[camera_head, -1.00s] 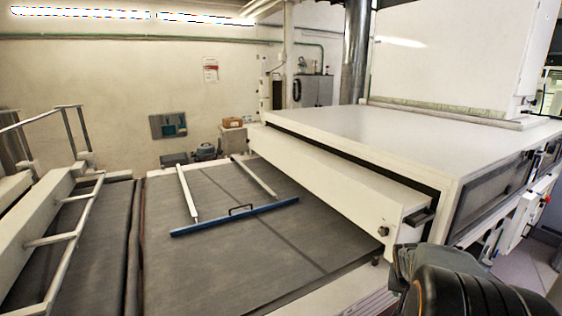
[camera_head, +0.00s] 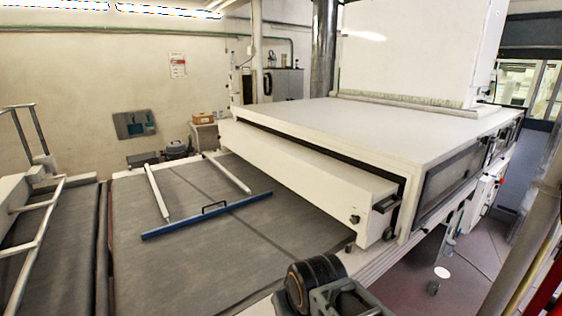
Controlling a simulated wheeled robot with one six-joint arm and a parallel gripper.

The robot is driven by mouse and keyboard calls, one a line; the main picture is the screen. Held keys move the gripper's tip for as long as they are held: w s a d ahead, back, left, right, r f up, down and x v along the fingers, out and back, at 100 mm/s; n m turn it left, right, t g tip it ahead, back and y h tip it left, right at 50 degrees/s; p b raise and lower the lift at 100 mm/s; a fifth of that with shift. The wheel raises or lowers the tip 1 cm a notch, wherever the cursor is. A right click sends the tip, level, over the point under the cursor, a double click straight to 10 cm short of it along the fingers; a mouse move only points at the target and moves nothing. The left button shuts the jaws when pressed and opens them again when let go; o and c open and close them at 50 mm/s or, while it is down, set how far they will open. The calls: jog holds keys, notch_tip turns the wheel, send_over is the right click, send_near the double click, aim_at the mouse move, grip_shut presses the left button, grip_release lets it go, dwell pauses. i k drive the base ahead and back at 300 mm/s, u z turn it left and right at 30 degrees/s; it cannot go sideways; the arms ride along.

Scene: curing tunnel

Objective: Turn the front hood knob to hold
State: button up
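The front hood (camera_head: 300,170) is a long cream-white box along the near side of the curing tunnel (camera_head: 360,125), above the belt. A small dark knob (camera_head: 355,219) sits on its face near the right end. Its pointer and markings are too small to read. A dark handle-like bracket (camera_head: 386,204) is at the hood's end. My arm (camera_head: 318,284), dark and grey with an orange ring, shows at the bottom, below and left of the knob in the picture and apart from it. My gripper's fingers are not in view.
A dark conveyor belt (camera_head: 190,260) fills the lower left, with a blue-edged frame (camera_head: 205,216) lying on it. White railings (camera_head: 35,240) stand at far left. Grey floor (camera_head: 455,275) is open right of the tunnel. A metal post (camera_head: 530,245) stands at the right edge.

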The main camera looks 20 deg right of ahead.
aim_at(354, 220)
jog(key=z, duration=0.15)
jog(key=k, duration=0.9)
jog(key=z, duration=1.4)
jog(key=i, duration=1.7)
jog(key=u, duration=3.25)
